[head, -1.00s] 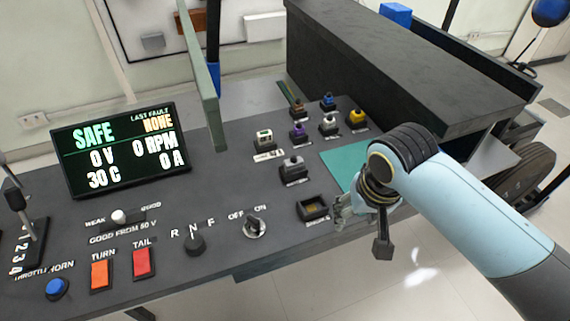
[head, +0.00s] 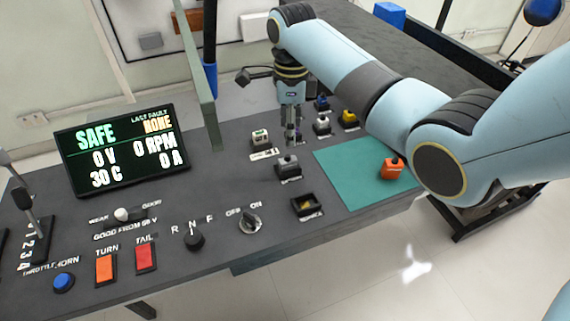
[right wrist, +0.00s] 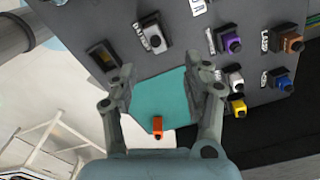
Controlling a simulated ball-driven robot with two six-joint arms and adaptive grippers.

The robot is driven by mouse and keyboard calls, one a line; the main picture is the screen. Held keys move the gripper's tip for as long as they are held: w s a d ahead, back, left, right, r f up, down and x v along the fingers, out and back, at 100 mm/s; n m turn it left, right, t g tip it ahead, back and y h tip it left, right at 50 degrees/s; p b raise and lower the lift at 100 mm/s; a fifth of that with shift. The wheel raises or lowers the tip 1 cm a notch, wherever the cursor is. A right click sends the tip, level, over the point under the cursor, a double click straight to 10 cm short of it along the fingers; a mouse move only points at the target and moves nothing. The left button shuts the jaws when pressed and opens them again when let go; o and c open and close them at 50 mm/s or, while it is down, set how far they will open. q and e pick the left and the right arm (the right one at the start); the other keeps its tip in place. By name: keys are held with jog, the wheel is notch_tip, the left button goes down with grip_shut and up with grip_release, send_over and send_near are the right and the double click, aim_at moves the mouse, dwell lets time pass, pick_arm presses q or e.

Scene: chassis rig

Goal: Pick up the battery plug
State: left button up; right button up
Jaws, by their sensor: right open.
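The battery plug appears to be the orange plug (head: 392,168) lying on the teal mat (head: 345,180) at the right of the panel. In the right wrist view the orange plug (right wrist: 157,127) is near the mat's edge, between and below the open fingers. My right gripper (head: 291,138) points down above the panel, near a grey plug (head: 287,165), left of the mat and apart from the orange plug. It is open and empty (right wrist: 158,82). An empty dark socket (head: 305,204) sits left of the mat. My left gripper is not in view.
Several coloured plugs, among them a yellow one (head: 348,118) and a white one (head: 322,124), stand in sockets behind the mat. A long dark box (head: 345,45) rises behind them. A display (head: 118,150) and switches fill the left panel.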

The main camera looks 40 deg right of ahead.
aim_at(288, 156)
notch_tip(288, 156, down, 4)
jog(key=shift+r, duration=0.1)
jog(key=f, duration=0.5)
jog(key=shift+s+a+f, duration=0.15)
jog(key=shift+a+f, duration=0.1)
jog(key=shift+a, duration=0.15)
grip_shut()
